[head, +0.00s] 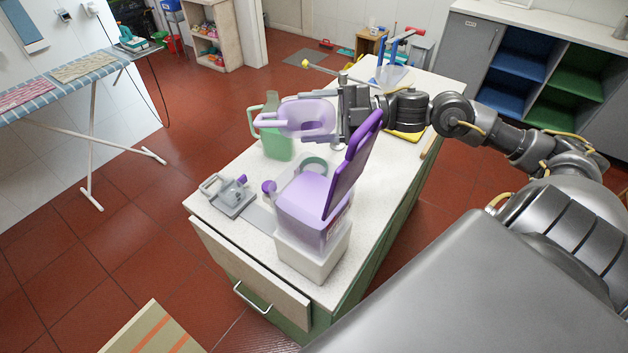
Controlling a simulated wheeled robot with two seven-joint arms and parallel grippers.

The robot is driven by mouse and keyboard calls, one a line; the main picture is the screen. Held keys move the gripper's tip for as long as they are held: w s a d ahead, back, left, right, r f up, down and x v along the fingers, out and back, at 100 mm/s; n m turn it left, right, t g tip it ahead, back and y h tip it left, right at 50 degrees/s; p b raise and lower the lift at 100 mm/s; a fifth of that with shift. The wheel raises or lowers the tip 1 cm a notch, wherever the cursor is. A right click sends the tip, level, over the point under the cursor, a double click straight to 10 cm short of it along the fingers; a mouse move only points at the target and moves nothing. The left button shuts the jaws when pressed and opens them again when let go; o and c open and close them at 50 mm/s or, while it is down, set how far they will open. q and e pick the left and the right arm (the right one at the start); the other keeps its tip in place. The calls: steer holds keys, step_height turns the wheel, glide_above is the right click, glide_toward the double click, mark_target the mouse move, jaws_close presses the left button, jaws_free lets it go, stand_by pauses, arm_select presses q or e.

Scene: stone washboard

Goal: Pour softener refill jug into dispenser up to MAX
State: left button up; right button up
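A pale lavender translucent jug (307,112) with a looped handle is held up over the far part of the worktop, lying roughly on its side. Its narrow end points left. My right gripper (340,118) reaches in from the right and appears shut on the jug; the fingertips are partly hidden. On the worktop (255,160), a grey tray-like dispenser (231,197) with a handle and small purple part sits at the left edge. The jug is apart from it, up and to the right. No MAX mark or liquid level is readable. My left gripper is out of view.
A purple box (312,213) with its lid raised stands in a white bin (308,258) at the near end. A green jug (276,145) stands behind the dispenser, and a purple cap (268,187) lies between. An ironing board (65,82) stands left across open floor.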

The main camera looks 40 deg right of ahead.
steer(key=shift+w+d+n+b, duration=0.15)
steer(key=shift+w+n+b, duration=0.15)
steer(key=shift+n+b, duration=0.9)
stand_by(1.6)
steer(key=shift+f+n+b, duration=0.6)
steer(key=shift+f+b, duration=0.05)
steer(key=shift+b, duration=1.4)
stand_by(0.5)
